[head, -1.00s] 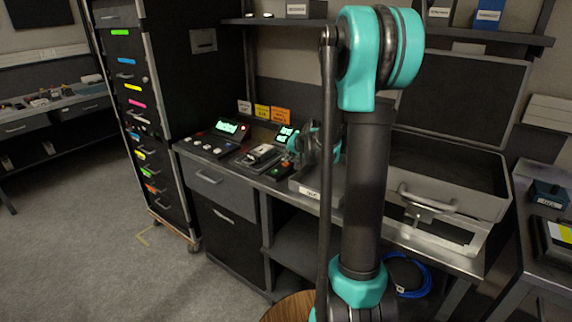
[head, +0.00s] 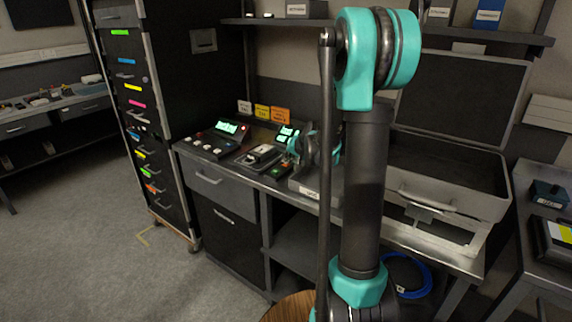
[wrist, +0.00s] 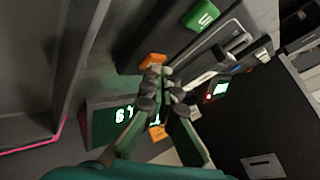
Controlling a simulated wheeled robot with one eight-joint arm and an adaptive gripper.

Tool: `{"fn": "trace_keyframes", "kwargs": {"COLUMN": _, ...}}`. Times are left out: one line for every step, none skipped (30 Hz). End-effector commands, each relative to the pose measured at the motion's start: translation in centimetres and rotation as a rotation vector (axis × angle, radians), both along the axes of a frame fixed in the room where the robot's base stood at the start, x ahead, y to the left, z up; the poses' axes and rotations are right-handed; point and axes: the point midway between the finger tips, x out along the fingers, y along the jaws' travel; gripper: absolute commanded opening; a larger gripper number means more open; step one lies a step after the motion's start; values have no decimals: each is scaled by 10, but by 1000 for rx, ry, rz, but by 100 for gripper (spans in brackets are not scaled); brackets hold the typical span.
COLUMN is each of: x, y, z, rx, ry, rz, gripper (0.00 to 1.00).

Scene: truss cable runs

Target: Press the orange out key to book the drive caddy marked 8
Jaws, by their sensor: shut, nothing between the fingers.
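The orange key (wrist: 153,61) lies just beyond my fingertips in the wrist view, and the tips overlap its lower edge. I cannot tell whether they touch it or whether it is pressed down. My gripper (wrist: 160,75) is shut and empty; in the head view my gripper (head: 293,149) is small, over the bench by the key unit. A green key (wrist: 201,14) with a pale mark is on the same unit. A dark and silver drive caddy (head: 262,151) appears to sit in a cradle left of the keys; its number is not legible.
A lit display (wrist: 124,115) stands close to my gripper. Another console (head: 227,128) with a green screen is at the bench's left. Yellow and orange signs (head: 280,115) stand behind. An open case (head: 450,190) is to the right, and a drawer cabinet (head: 140,100) to the left.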

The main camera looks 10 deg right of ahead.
Motion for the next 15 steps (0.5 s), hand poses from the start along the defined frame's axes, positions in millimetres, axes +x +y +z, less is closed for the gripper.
{"fn": "trace_keyframes", "kwargs": {"x": 0, "y": 0, "z": 0, "rx": 0, "ry": 0, "rz": 0, "gripper": 0}}
{"fn": "trace_keyframes", "kwargs": {"x": 0, "y": 0, "z": 0, "rx": 0, "ry": 0, "rz": 0, "gripper": 0}}
{"fn": "trace_keyframes", "kwargs": {"x": 0, "y": 0, "z": 0, "rx": 0, "ry": 0, "rz": 0, "gripper": 0}}
{"fn": "trace_keyframes", "kwargs": {"x": 0, "y": 0, "z": 0, "rx": 0, "ry": 0, "rz": 0, "gripper": 0}}
{"fn": "trace_keyframes", "kwargs": {"x": 0, "y": 0, "z": 0, "rx": 0, "ry": 0, "rz": 0, "gripper": 0}}
{"fn": "trace_keyframes", "kwargs": {"x": 0, "y": 0, "z": 1, "rx": 0, "ry": 0, "rz": 0, "gripper": 0}}
{"fn": "trace_keyframes", "kwargs": {"x": 0, "y": 0, "z": 1, "rx": 0, "ry": 1, "rz": 1, "gripper": 0}}
{"fn": "trace_keyframes", "kwargs": {"x": 0, "y": 0, "z": 2, "rx": 0, "ry": 1, "rz": 1, "gripper": 0}}
{"fn": "trace_keyframes", "kwargs": {"x": 0, "y": 0, "z": 3, "rx": 0, "ry": 1, "rz": 1, "gripper": 0}}
{"fn": "trace_keyframes", "kwargs": {"x": 0, "y": 0, "z": 4, "rx": 0, "ry": 1, "rz": 1, "gripper": 0}}
{"fn": "trace_keyframes", "kwargs": {"x": 0, "y": 0, "z": 6, "rx": 0, "ry": 1, "rz": 1, "gripper": 0}}
{"fn": "trace_keyframes", "kwargs": {"x": 0, "y": 0, "z": 8, "rx": 0, "ry": 0, "rz": 0, "gripper": 0}}
{"fn": "trace_keyframes", "kwargs": {"x": 0, "y": 0, "z": 10, "rx": 0, "ry": 0, "rz": 0, "gripper": 0}}
{"fn": "trace_keyframes", "kwargs": {"x": 0, "y": 0, "z": 11, "rx": 0, "ry": 0, "rz": 0, "gripper": 0}}
{"fn": "trace_keyframes", "kwargs": {"x": 0, "y": 0, "z": 13, "rx": 0, "ry": 0, "rz": 0, "gripper": 0}}
